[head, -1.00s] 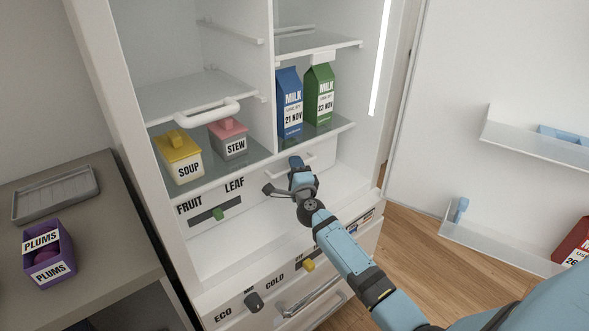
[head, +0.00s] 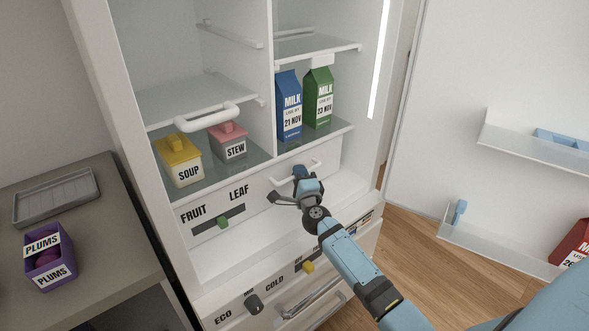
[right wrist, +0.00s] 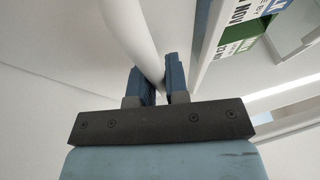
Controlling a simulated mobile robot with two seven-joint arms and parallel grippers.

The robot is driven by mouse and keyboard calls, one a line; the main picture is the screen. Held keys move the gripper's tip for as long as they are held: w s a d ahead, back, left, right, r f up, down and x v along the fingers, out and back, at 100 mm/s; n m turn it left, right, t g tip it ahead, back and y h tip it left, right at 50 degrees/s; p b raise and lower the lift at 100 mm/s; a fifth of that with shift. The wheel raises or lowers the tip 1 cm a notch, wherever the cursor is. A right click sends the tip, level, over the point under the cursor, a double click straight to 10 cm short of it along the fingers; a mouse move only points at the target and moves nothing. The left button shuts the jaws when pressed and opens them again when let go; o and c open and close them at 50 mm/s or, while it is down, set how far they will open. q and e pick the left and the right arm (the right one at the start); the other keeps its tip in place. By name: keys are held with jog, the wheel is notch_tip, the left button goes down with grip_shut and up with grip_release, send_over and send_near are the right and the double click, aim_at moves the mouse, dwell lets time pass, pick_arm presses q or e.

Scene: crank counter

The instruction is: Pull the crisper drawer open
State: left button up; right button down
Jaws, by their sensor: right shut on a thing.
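The crisper drawer (head: 258,190) is the white front marked FRUIT and LEAF under the glass shelf in the head view. It stands a little way out. Its white bar handle (head: 317,163) is on the right part of the front, partly hidden by my gripper. My right gripper (head: 299,171) is shut on this handle. In the right wrist view, the blue fingers (right wrist: 160,82) are on either side of the white curved handle bar (right wrist: 136,38). My left gripper is not in view.
A yellow SOUP tub (head: 180,162), a pink STEW tub (head: 229,146), and blue (head: 289,108) and green (head: 318,98) milk cartons stand on the shelf above. The lower drawer has a metal handle (head: 312,297). The fridge door (head: 480,60) stands open at right. Plums (head: 50,258) sit on the left counter.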

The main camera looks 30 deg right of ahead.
pick_arm(q)
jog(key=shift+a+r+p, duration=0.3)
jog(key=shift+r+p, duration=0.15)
jog(key=shift+p, duration=0.65)
pick_arm(e)
jog(key=s+d, duration=0.1)
jog(key=s, duration=2.3)
jog(key=shift+d, duration=0.4)
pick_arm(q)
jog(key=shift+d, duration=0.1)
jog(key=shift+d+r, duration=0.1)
pick_arm(e)
jog(key=c, duration=1.1)
grip_release()
jog(key=shift+c, duration=0.2)
pick_arm(q)
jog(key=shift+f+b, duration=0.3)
jog(key=shift+b, duration=0.5)
pick_arm(e)
jog(key=v, duration=1.3)
jog(key=shift+s+a, duration=0.15)
jog(key=shift+s, duration=0.2)
jog(key=shift+f, duration=0.1)
